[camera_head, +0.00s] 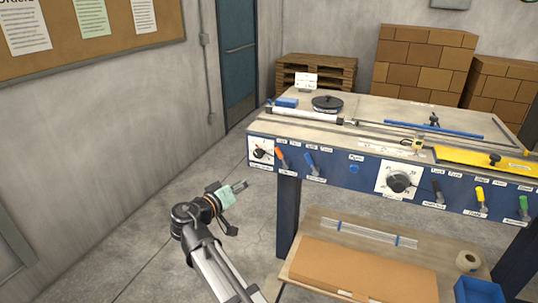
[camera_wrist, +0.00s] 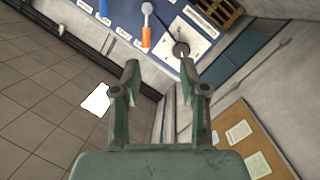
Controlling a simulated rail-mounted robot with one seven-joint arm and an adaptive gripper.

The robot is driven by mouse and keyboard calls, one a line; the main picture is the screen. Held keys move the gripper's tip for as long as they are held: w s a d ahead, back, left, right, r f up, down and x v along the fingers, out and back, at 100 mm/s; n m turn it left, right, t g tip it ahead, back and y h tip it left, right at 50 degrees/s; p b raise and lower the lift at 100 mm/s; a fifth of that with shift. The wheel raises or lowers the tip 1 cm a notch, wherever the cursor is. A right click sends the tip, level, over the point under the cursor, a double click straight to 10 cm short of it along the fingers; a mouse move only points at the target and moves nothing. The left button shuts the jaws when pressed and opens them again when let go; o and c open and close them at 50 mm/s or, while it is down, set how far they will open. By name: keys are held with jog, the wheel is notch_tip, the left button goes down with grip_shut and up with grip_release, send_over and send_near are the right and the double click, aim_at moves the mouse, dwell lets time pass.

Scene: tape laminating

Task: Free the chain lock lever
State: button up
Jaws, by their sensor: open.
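The blue front panel (camera_head: 330,168) of the machine carries several levers. An orange lever (camera_head: 281,153) and a blue lever (camera_head: 309,160) are on its left part. A black-knobbed lever on a white plate (camera_head: 262,151) is at its left end. The labels are too small to read, so I cannot tell which is the chain lock lever. My gripper (camera_head: 240,186) is open and empty, left of and below the panel's left end. In the wrist view, my open fingers (camera_wrist: 160,67) point toward the orange lever (camera_wrist: 146,36) and the black knob (camera_wrist: 181,49), apart from both.
A dial (camera_head: 398,181), a black lever (camera_head: 438,191), a yellow lever (camera_head: 480,196) and a green lever (camera_head: 523,206) are farther right. A lower shelf (camera_head: 430,245) holds a cardboard box (camera_head: 362,272) and a tape roll (camera_head: 468,261). The floor (camera_head: 140,240) left of the machine is clear.

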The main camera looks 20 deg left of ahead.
aim_at(282, 155)
jog(key=w+d+r+m+p, duration=0.1)
jog(key=w+d+p, duration=0.1)
jog(key=w, duration=0.6)
jog(key=w+d+r+m+t+p, duration=0.1)
jog(key=w+p, duration=0.1)
jog(key=w, duration=0.7)
jog(key=shift+w+d+r+h+p, duration=0.2)
jog(key=shift+d+h+p, duration=0.1)
jog(key=shift+d+p, duration=0.1)
grip_shut()
